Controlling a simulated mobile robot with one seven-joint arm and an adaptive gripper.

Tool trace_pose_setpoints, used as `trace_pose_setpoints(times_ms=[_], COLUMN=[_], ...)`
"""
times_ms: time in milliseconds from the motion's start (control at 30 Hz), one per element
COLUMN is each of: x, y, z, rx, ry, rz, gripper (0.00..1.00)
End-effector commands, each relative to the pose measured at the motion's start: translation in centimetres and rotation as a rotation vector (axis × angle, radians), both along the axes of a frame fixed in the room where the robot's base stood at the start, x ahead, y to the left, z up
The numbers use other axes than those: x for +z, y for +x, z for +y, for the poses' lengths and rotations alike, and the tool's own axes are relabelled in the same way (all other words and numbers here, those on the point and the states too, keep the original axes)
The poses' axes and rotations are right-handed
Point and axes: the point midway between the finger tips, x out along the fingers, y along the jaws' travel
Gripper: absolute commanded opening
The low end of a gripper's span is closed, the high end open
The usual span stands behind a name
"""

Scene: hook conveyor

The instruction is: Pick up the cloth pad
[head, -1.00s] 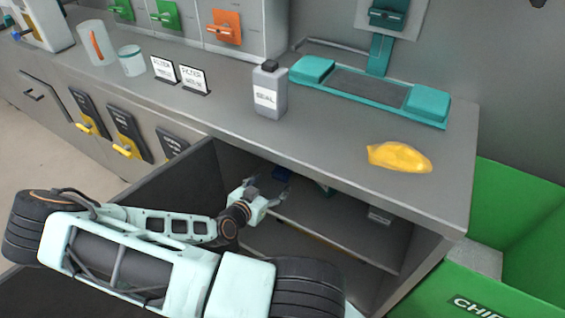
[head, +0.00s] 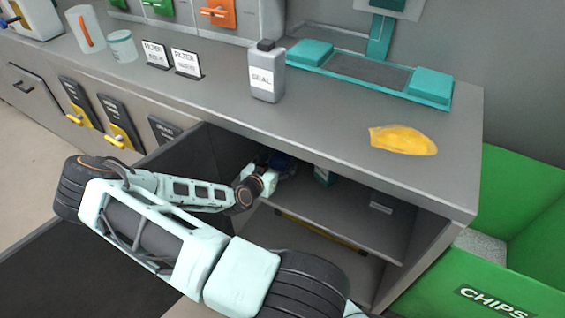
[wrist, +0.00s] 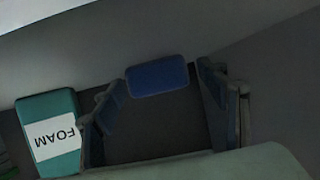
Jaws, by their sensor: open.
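A blue, flat, round-cornered pad (wrist: 157,80), which looks like the cloth pad, lies on the shelf inside the open cabinet. In the head view only a small dark blue part (head: 282,162) shows beyond my gripper. My gripper (wrist: 163,82) is open and empty inside the cabinet. In the wrist view the pad lies between and just ahead of its two fingers, close to the left fingertip. I cannot tell whether they touch. In the head view the fingers are mostly hidden in shadow.
A green FOAM box (wrist: 52,130) lies left of the fingers in the wrist view. The cabinet shelf (head: 340,210) is under the counter (head: 330,130). A yellow lump (head: 402,140), a SEAL bottle (head: 266,75) and a teal device (head: 430,87) are on top. A green CHIPS bin (head: 480,290) stands right.

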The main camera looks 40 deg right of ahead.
Motion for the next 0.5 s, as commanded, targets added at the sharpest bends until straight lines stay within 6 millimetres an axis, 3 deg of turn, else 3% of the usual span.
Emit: trace_pose_setpoints(times_ms=[333, 500], x=[-0.28, -0.29], y=[0.30, 0.29], z=[-0.80, -0.80], rx=[0.000, 0.000], ry=[0.000, 0.000], rz=[0.000, 0.000], gripper=[0.67, 0.49])
